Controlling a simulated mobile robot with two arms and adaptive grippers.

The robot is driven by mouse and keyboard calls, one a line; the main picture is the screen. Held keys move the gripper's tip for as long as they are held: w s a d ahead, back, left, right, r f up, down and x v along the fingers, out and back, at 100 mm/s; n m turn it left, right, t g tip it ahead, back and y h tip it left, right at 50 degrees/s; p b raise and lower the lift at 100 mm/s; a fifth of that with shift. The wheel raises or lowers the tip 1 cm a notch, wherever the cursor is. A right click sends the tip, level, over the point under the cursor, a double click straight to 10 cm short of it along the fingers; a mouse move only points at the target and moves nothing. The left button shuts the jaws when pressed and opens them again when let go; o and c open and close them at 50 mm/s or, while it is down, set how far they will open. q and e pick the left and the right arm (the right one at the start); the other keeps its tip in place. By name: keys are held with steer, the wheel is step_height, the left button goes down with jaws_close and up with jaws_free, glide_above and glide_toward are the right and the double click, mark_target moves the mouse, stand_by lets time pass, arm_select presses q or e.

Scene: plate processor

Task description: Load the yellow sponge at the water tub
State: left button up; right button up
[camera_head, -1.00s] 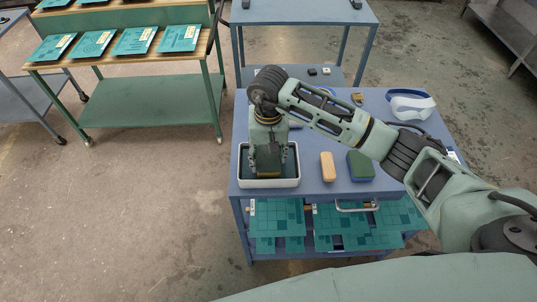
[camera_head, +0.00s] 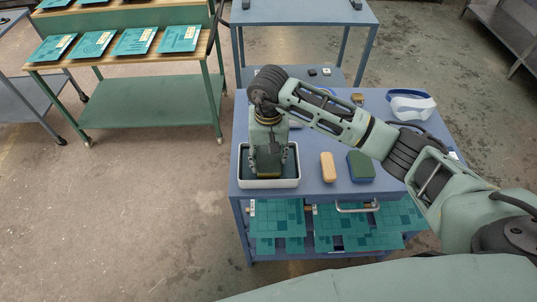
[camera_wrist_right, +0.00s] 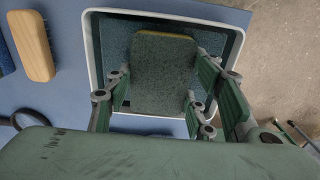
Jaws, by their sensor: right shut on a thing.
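My right gripper (camera_head: 269,160) points down into the white-rimmed water tub (camera_head: 270,184) at the near left corner of the blue table. It is shut on the sponge (camera_head: 268,158), whose dark scouring side faces the wrist camera. In the right wrist view the sponge (camera_wrist_right: 164,75) sits between the two fingers, with a thin yellow edge along its far side. The tub's rim (camera_wrist_right: 92,55) surrounds it there. How deep the sponge sits in the water cannot be told. My left gripper is not in view.
On the blue table (camera_head: 310,180), a wooden-backed brush (camera_head: 327,167) and a green-and-blue block (camera_head: 361,166) stand right of the tub. A blue-and-white headset-like item (camera_head: 410,105) lies at the back right. Teal plates (camera_head: 280,218) fill the shelf below.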

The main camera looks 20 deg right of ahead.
mark_target(269, 157)
steer(key=shift+r+p, duration=0.3)
steer(key=shift+r, duration=0.4)
steer(key=shift+r+p, duration=0.95)
steer(key=shift+r, duration=1.85)
